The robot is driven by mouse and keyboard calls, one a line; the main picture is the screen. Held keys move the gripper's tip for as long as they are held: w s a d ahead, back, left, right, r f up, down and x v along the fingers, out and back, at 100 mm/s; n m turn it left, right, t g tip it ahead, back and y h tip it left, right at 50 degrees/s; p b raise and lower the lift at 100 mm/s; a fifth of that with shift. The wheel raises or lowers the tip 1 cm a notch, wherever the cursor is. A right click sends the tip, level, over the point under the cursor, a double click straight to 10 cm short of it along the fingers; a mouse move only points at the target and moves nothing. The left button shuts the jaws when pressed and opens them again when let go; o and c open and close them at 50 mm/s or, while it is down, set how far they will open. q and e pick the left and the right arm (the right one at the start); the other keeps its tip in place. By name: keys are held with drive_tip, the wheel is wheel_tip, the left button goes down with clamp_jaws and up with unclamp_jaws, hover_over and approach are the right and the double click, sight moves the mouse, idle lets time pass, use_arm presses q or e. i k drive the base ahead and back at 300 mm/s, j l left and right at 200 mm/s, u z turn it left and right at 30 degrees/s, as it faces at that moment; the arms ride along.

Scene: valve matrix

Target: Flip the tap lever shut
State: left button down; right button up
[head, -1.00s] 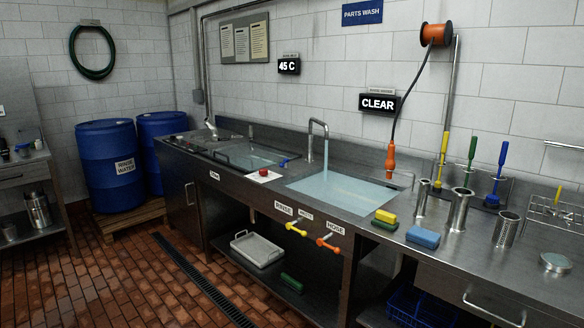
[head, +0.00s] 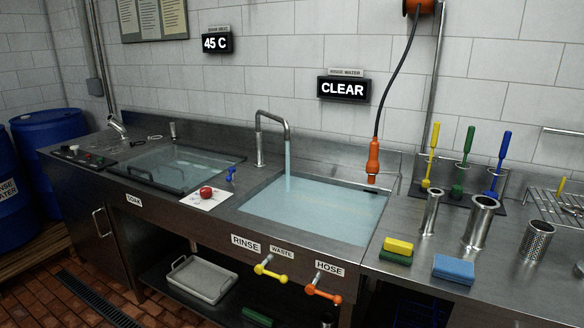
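The steel tap (head: 272,130) stands behind the rinse basin, and a stream of water (head: 288,165) runs from its spout into the basin (head: 315,212), which is full of bluish water. On the front panel, a yellow lever (head: 270,272) sits by the RINSE and WASTE labels. An orange lever (head: 322,291) sits below the HOSE label. A small blue handle (head: 231,175) stands on the counter left of the tap. Neither of my grippers shows in the head view.
An orange hose nozzle (head: 373,158) hangs at the basin's back right. Sponges (head: 454,269), metal cylinders (head: 480,222) and upright brushes (head: 465,160) stand on the right counter. A red knob on a white card (head: 206,193) lies left of the basin. The floor in front (head: 70,312) looks clear.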

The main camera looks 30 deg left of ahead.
sight(229, 178)
drive_tip(key=i+j, duration=0.15)
drive_tip(key=j, duration=0.35)
drive_tip(key=i+j, duration=0.2)
drive_tip(key=j, duration=0.25)
drive_tip(key=i+j, duration=0.15)
drive_tip(key=j, duration=0.35)
drive_tip(key=i+j, duration=0.15)
drive_tip(key=j, duration=0.3)
drive_tip(key=i+j, duration=0.2)
drive_tip(key=j, duration=0.3)
drive_tip(key=i+j, duration=0.15)
drive_tip(key=j, duration=0.3)
drive_tip(key=i+j, duration=0.15)
drive_tip(key=j, duration=0.35)
drive_tip(key=i+j, duration=0.15)
drive_tip(key=j, duration=0.3)
